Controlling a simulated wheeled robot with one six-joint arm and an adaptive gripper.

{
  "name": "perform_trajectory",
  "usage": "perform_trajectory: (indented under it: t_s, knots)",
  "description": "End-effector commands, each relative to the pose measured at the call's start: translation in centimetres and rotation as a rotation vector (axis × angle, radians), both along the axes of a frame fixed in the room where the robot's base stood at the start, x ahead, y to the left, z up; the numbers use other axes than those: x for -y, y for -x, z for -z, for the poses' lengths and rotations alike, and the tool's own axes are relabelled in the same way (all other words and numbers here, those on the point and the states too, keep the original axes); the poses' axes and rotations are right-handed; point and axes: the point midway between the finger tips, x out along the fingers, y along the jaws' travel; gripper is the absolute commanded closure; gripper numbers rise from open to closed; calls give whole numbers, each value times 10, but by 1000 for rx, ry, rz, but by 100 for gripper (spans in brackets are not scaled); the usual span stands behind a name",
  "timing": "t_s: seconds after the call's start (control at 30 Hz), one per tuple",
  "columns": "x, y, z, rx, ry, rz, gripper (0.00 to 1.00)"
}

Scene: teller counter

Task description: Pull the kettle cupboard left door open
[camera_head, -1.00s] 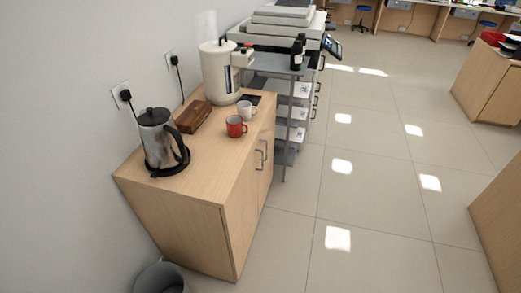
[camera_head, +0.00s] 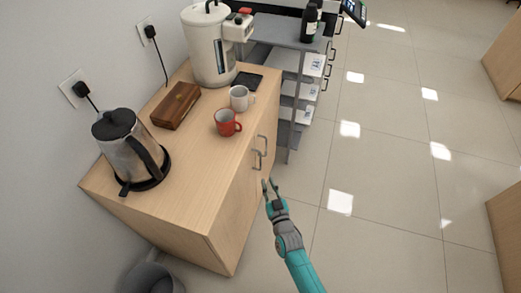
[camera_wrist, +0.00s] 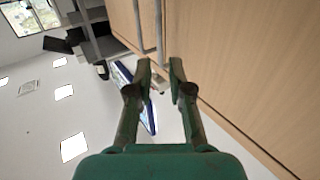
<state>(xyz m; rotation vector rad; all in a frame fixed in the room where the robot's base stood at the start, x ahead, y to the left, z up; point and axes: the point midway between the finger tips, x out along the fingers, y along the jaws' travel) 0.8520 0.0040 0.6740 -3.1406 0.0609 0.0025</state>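The kettle cupboard (camera_head: 205,215) is a light wood cabinet with two doors, both shut. Two metal bar handles sit close together near its top edge: the nearer one (camera_head: 257,160) and the farther one (camera_head: 262,143). The left door (camera_head: 237,215) is the one nearer the camera. My gripper (camera_head: 269,182) is in front of the doors, just below the handles, fingers apart and empty. In the wrist view the fingertips (camera_wrist: 160,63) are open, and the end of one handle (camera_wrist: 158,35) shows between them. The other handle (camera_wrist: 139,25) is left of it. I cannot tell whether anything touches.
On the cupboard top are a steel kettle (camera_head: 130,150), a wooden box (camera_head: 176,105), a red mug (camera_head: 227,122), a white mug (camera_head: 240,98) and a white urn (camera_head: 208,45). A grey shelf unit (camera_head: 290,110) stands beyond it. Open tiled floor (camera_head: 390,200) lies right.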

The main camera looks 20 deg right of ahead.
Motion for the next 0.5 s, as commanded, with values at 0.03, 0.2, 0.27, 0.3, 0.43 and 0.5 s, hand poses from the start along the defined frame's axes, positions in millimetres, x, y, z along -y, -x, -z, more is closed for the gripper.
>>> perform_trajectory:
  t_s: [0.03,0.2,0.27,0.3,0.43,0.5]
  knots:
    - [0,-3,0,0,0,0,80]
    - [0,-17,-1,3,0,1,80]
    - [1,-25,-1,3,1,1,80]
    - [1,-32,-1,4,1,1,80]
    - [2,-54,-1,3,1,1,80]
    - [3,-65,-1,3,0,1,80]
